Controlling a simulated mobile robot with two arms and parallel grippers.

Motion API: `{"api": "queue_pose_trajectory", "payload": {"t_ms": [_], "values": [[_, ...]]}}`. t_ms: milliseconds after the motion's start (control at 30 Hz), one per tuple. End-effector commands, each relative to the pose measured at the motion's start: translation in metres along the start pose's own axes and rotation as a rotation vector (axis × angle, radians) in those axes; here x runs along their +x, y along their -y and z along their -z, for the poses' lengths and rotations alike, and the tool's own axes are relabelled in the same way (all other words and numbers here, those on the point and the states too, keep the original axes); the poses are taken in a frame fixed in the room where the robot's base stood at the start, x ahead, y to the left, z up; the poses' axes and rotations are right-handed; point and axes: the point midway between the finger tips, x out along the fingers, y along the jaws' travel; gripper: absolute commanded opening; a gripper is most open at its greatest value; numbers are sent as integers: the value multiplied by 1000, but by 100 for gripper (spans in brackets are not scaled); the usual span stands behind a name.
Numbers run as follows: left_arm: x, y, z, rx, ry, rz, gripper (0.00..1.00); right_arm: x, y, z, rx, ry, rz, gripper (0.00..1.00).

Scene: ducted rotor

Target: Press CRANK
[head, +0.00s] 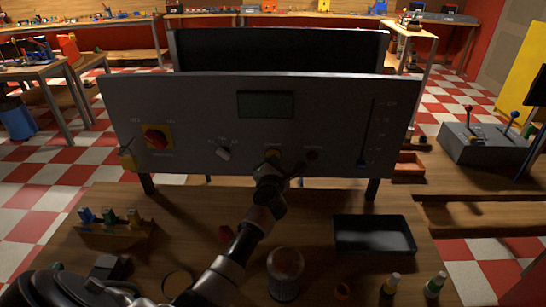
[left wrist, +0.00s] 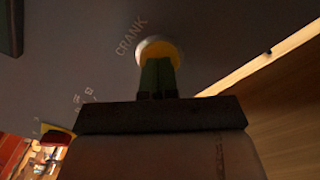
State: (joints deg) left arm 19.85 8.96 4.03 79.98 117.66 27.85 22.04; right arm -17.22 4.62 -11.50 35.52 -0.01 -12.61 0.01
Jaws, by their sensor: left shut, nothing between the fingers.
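The grey control panel (head: 200,110) stands upright on the wooden bench. The CRANK button, a yellow cap in a pale ring, sits low in the middle of the panel (head: 273,150). In the left wrist view the button (left wrist: 152,47) is beside the printed word CRANK (left wrist: 131,37). My left gripper (head: 270,162) is shut and empty, its fingertips in front of the button. In the left wrist view the greenish fingers (left wrist: 158,72) overlap the button's lower part. I cannot tell whether they touch it or whether it is pushed in. My right gripper is not in view.
On the bench are a black tray (head: 374,249), a glass jar (head: 286,272) and small bottles (head: 435,285).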

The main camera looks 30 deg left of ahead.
Motion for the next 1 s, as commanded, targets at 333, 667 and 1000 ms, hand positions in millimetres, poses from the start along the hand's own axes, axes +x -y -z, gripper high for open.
{"api": "queue_pose_trajectory", "payload": {"t_ms": [333,667,1000], "values": [[6,0,0,0,1,-1,0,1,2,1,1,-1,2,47],[7,0,0,0,0,0,0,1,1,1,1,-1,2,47],[8,0,0,-1,0,0,0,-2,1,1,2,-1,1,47]]}}
